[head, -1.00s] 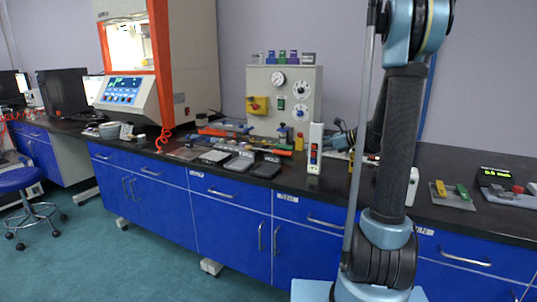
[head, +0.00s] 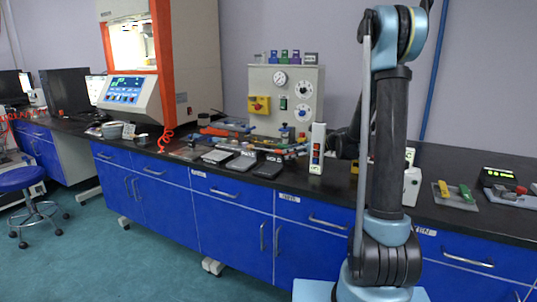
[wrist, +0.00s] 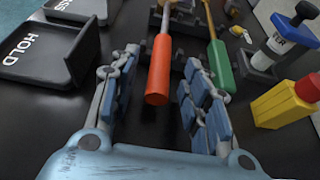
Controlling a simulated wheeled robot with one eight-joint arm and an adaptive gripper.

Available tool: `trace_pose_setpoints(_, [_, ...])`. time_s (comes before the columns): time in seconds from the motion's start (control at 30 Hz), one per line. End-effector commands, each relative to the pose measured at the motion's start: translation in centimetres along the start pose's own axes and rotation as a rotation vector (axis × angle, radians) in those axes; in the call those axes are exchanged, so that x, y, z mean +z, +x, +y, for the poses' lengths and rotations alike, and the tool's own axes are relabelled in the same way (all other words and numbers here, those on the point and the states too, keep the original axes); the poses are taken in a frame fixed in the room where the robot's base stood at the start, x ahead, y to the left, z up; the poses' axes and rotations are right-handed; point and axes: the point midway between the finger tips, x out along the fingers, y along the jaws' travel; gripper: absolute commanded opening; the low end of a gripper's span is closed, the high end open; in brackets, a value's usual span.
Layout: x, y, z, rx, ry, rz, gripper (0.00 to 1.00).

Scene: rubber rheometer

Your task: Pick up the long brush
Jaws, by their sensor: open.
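In the wrist view, my gripper (wrist: 158,68) is open, its two blue-padded fingers spread apart. An orange-handled tool (wrist: 159,70) lies between the fingers in the picture, with a clear gap on both sides. A green-handled tool (wrist: 220,64) lies just right of the right finger. Their far ends are cut off or hidden at the top of the view, so I cannot tell which one is the long brush. In the head view, the gripper is largely hidden behind my arm and a white tower.
A black tray marked HOLD (wrist: 35,50) lies left of my gripper. In the head view, the white tower (head: 317,148) stands near the bench's front edge. The grey gauge panel (head: 287,100) stands behind.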

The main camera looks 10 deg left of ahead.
Motion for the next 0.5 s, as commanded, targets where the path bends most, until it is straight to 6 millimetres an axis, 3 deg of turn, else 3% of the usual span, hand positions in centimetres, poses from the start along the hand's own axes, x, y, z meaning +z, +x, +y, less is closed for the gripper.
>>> trace_pose_setpoints(0.2, [0.1, 2.8, 0.0, 0.001, 0.0, 0.0, 0.43])
trace_pose_setpoints(0.43, [0.1, 3.1, -0.1, -0.001, 0.001, 0.0, 0.43])
trace_pose_setpoints(0.47, [0.1, 3.1, -0.1, -0.001, 0.001, 0.0, 0.41])
trace_pose_setpoints(0.5, [0.1, 3.1, -0.1, -0.001, 0.001, 0.0, 0.32])
